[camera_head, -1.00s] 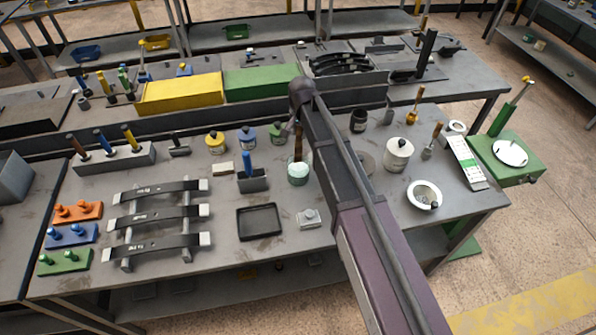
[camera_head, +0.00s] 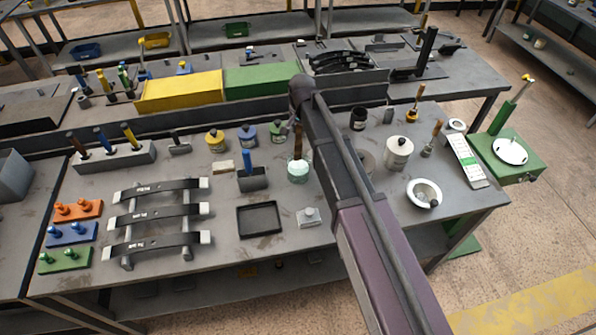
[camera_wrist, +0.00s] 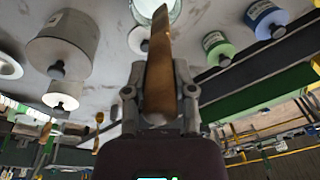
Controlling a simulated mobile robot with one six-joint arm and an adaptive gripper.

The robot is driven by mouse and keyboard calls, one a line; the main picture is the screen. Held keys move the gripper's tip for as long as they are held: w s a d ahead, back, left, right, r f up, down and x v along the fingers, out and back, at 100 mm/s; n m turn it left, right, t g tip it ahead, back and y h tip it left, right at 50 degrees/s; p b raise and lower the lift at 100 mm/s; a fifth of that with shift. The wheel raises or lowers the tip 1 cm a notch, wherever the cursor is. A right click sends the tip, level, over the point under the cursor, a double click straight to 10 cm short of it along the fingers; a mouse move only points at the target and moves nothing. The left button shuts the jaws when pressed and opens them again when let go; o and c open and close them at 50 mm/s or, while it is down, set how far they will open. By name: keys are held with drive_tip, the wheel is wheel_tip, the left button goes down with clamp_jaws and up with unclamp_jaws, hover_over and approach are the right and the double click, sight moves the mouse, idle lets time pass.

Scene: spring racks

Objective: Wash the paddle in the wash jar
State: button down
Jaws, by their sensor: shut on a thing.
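The paddle (camera_wrist: 159,75) is a brown, wooden-looking stick. My gripper (camera_wrist: 160,98) is shut on it in the wrist view. The wash jar (camera_head: 298,172) is a clear glass jar with pale greenish-white contents, standing on the bench left of my arm. Its rim also shows at the top of the wrist view (camera_wrist: 172,14), where the paddle's narrow end overlaps it. In the head view the paddle (camera_head: 298,138) stands nearly upright at the jar's mouth. I cannot tell how deep its end sits. My arm hides most of the gripper in the head view.
A blue-handled tool in a dark holder (camera_head: 252,180) stands close left of the jar. Yellow, blue and green lidded jars (camera_head: 215,141) stand behind. A black tray (camera_head: 259,219) and a grey weight-like block (camera_head: 309,217) lie in front. A white jar (camera_head: 398,153) and mortar (camera_head: 424,193) are right.

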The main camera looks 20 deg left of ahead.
drive_tip(key=shift+r+p, duration=2.9)
drive_tip(key=shift+r, duration=0.05)
